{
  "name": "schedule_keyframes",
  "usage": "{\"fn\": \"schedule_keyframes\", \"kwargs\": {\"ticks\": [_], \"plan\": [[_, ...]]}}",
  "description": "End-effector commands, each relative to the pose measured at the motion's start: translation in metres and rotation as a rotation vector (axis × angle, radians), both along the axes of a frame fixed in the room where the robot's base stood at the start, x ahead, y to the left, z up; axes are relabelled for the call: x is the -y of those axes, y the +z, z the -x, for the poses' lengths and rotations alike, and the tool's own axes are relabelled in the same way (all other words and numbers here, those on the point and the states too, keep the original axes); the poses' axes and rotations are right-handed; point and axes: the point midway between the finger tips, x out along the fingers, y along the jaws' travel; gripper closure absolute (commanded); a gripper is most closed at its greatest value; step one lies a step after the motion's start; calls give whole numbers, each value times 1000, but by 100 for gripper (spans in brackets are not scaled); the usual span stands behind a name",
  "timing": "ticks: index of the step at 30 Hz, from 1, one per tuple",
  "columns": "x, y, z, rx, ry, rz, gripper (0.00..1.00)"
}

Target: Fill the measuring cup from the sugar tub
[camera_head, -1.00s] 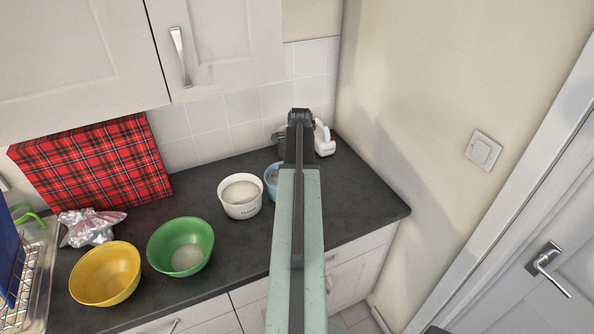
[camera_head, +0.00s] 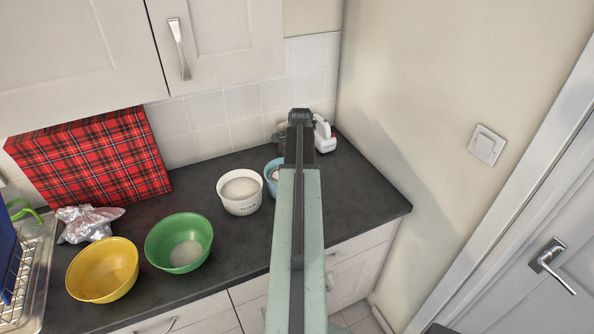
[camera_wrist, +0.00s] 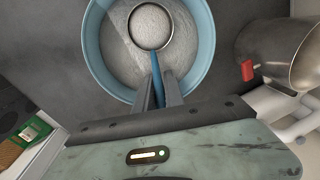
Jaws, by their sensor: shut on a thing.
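The blue sugar tub (camera_head: 270,166) stands on the dark counter in the head view, partly hidden behind my arm. In the wrist view the tub (camera_wrist: 92,50) is seen from above, with white sugar (camera_wrist: 118,62) inside. The measuring cup (camera_wrist: 150,26) is a round metal-rimmed cup with a blue handle. It is over or in the sugar, inside the tub's outline, and white grains show in it; its height is hard to tell. My gripper (camera_wrist: 156,88) is shut on the handle at the tub's near rim. The fingers are hidden in the head view.
A white flour tub (camera_head: 240,206) stands just left of the sugar tub. A green bowl (camera_head: 160,240) with white contents and a yellow bowl (camera_head: 88,283) are further left. The right counter end is clear.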

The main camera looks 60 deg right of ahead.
Motion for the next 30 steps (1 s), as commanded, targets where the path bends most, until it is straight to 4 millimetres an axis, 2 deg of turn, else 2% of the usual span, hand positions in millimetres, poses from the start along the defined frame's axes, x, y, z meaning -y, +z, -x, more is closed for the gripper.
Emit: {"fn": "schedule_keyframes", "kwargs": {"ticks": [8,30], "plan": [[0,3,0,0,-1,0,100],[1,72,1,0,-2,0,100]]}}
